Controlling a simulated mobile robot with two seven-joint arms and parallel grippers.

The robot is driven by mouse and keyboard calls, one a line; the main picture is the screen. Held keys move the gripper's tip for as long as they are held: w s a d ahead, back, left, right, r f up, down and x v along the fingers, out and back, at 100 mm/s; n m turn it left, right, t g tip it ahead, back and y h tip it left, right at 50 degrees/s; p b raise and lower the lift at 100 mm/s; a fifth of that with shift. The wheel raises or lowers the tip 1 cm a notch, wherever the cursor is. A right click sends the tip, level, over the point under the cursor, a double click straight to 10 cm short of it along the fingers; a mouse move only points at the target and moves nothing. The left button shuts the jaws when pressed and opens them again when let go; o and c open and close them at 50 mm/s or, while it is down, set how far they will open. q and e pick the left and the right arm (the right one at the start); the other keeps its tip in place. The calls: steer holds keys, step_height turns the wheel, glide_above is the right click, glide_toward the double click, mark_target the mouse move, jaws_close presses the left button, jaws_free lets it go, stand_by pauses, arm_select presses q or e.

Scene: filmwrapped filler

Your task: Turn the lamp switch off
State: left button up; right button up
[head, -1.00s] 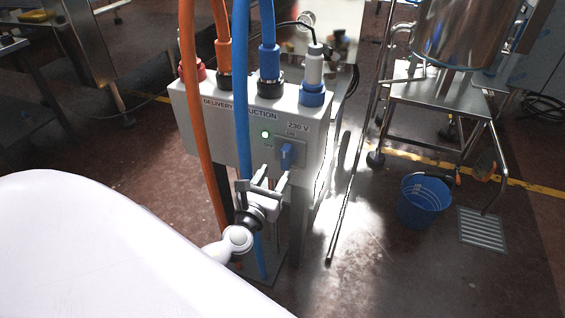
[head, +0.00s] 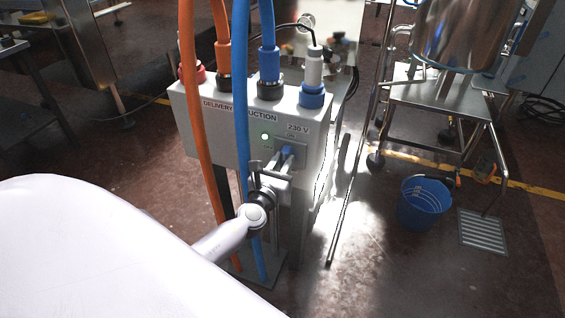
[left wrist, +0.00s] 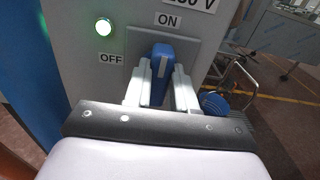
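The switch is a blue handle (left wrist: 160,75) on a grey plate on the front of the grey power box (head: 215,130). It stands upright, toward the ON label (left wrist: 168,20); the OFF label (left wrist: 110,59) is to its left. A green light (left wrist: 103,27) glows beside it and also shows in the head view (head: 265,136). My left gripper (left wrist: 161,68) is open, with one finger on each side of the handle. Slim gaps seem to remain, though contact is hard to judge. In the head view, my left gripper (head: 272,167) partly covers the handle. My right gripper is not in view.
An orange hose (head: 196,130) and a blue hose (head: 241,110) hang down in front of the box, close to my left arm. A steel frame with a vessel (head: 455,35), a blue bucket (head: 422,205) and a floor drain (head: 482,228) are at the right.

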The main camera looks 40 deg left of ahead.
arm_select(q)
jaws_close()
